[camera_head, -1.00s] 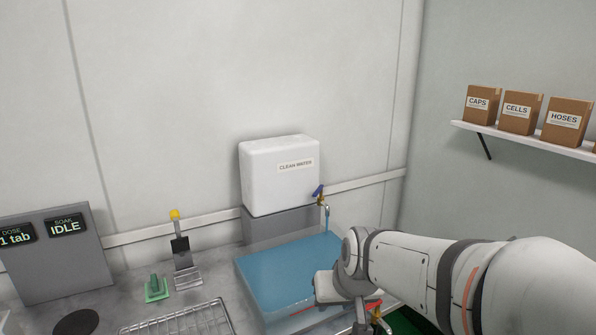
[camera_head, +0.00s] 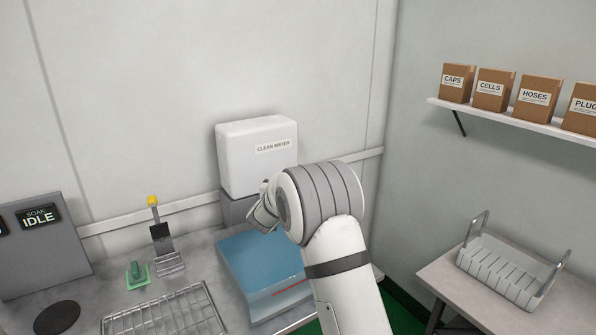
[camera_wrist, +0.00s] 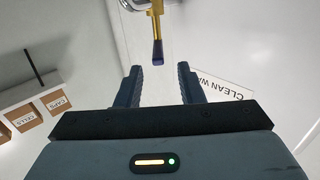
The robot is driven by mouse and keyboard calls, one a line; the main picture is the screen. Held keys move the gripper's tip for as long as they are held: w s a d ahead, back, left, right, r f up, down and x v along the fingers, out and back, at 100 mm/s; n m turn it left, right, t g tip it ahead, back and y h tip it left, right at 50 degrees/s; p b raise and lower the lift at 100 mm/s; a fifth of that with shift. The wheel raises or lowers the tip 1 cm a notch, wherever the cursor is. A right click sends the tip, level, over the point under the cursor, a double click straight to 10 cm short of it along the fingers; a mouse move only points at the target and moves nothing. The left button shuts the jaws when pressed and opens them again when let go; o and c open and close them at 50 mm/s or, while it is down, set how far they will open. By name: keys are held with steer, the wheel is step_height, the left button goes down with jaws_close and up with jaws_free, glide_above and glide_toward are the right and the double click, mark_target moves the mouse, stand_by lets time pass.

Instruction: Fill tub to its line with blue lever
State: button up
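The tub (camera_head: 228,280) stands on the counter in the head view, looking blue inside, with a red line (camera_head: 290,290) on its front side. I cannot tell exactly how the water level compares with the line. The blue lever (camera_wrist: 157,52) shows in the wrist view on a brass tap, pointing toward my gripper. My gripper (camera_wrist: 159,78) is open, its two dark fingers spread on either side of the lever's direction, with the lever's end just beyond the fingertips. In the head view my arm hides the tap, the lever and any stream.
The white clean water tank (camera_head: 240,165) stands behind the tub. A wire rack (camera_head: 165,313), a green item (camera_head: 138,275) and a yellow-topped stand (camera_head: 162,240) sit to its left. A side table (camera_head: 565,305) holds a white basket (camera_head: 500,275). Boxes stand on a wall shelf (camera_head: 515,118).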

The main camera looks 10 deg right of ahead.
steer(key=p+x, duration=0.1)
steer(key=x, duration=0.7)
steer(key=shift+s+d+f, duration=0.1)
steer(key=shift+s, duration=0.05)
steer(key=shift+c, duration=0.5)
jaws_close()
